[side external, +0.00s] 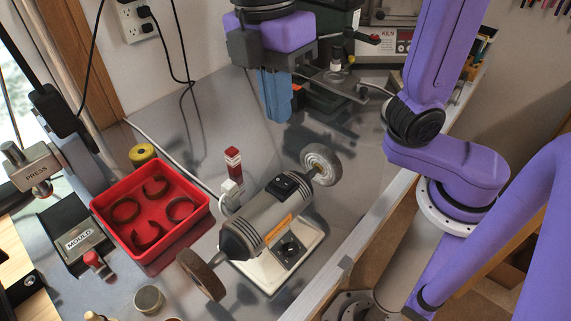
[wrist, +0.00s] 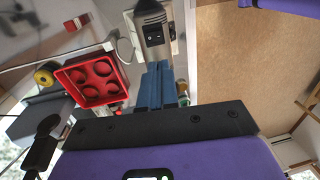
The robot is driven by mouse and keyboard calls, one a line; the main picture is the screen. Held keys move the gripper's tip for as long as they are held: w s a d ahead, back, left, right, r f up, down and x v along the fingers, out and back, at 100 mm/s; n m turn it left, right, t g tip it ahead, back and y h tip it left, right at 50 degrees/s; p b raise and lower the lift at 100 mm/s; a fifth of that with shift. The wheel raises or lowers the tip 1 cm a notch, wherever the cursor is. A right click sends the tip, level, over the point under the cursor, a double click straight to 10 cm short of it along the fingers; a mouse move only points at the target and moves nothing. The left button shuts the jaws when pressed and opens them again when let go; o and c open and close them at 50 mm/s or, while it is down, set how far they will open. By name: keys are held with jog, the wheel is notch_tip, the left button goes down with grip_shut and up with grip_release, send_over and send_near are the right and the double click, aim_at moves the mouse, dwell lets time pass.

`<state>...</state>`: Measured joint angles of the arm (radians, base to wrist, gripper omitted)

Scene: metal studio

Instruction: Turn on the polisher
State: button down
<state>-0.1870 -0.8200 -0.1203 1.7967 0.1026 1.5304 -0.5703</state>
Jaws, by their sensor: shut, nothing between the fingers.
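The polisher (side external: 265,215) is a grey bench machine on a cream base, with a wheel at each end. My gripper (side external: 277,118) has blue fingers, shut and empty, pointing down above the bench behind the polisher. The fingers also show in the wrist view (wrist: 157,66).
A red tray (side external: 152,261) with several dark rings stands left of the polisher. A red-and-white indicator (side external: 233,165) rises close behind it. A yellow roll (side external: 142,154), a press (side external: 34,172) and a mould (side external: 80,240) are farther left. Equipment (side external: 345,75) stands behind my gripper.

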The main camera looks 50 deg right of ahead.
aim_at(287, 185)
jog(key=f, duration=0.4)
jog(key=s+f, duration=0.1)
jog(key=f, duration=0.6)
jog(key=shift+s+f, duration=0.2)
jog(key=shift+f, duration=0.2)
